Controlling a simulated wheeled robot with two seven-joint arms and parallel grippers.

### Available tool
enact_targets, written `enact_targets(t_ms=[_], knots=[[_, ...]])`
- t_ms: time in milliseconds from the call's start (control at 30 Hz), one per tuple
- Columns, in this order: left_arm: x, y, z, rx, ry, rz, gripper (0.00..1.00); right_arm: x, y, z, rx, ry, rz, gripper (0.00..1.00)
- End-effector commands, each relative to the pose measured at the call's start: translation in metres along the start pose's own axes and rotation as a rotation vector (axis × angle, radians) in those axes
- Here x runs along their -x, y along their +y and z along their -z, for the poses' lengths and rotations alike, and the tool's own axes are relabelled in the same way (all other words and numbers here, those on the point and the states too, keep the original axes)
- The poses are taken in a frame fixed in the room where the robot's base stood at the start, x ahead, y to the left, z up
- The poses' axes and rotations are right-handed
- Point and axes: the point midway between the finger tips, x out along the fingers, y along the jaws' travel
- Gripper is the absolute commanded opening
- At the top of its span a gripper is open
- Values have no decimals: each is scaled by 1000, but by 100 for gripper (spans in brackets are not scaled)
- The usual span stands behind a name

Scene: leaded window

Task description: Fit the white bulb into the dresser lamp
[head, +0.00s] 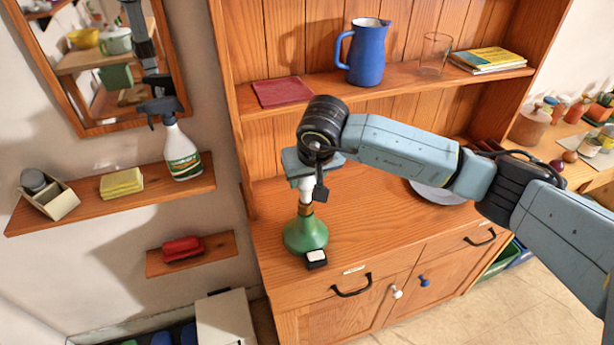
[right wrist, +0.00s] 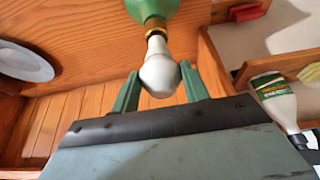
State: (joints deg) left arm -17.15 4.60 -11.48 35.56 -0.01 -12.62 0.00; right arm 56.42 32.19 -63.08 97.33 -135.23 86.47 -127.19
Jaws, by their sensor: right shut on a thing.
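The dresser lamp (head: 306,236) has a round green base and a brass collar and stands on the dresser top, near its left end. The white bulb (head: 307,193) is upright above the collar. In the right wrist view, the bulb (right wrist: 158,72) has its narrow neck at the brass collar (right wrist: 155,27), and the lamp's green base (right wrist: 150,8) shows beyond. Whether the neck is seated in the collar I cannot tell. My right gripper (right wrist: 162,88) is shut on the bulb's round part, its green fingers on either side. My left gripper is not in view.
A small black block with a white top (head: 316,258) sits just in front of the lamp. A blue jug (head: 368,52) and a red book (head: 283,91) are on the shelf above. A white plate (head: 436,193) lies behind my right arm. Wall shelves (head: 120,207) hang at left.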

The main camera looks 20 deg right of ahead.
Motion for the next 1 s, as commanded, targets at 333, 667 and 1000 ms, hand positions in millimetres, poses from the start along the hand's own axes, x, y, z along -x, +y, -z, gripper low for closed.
enact_targets(t_ms=[333,667,1000], knots=[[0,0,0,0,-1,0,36,0,0,0,1,0,1,34],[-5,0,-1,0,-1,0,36,-1,-1,0,1,0,1,34],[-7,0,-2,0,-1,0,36,0,-1,0,1,0,1,34]])
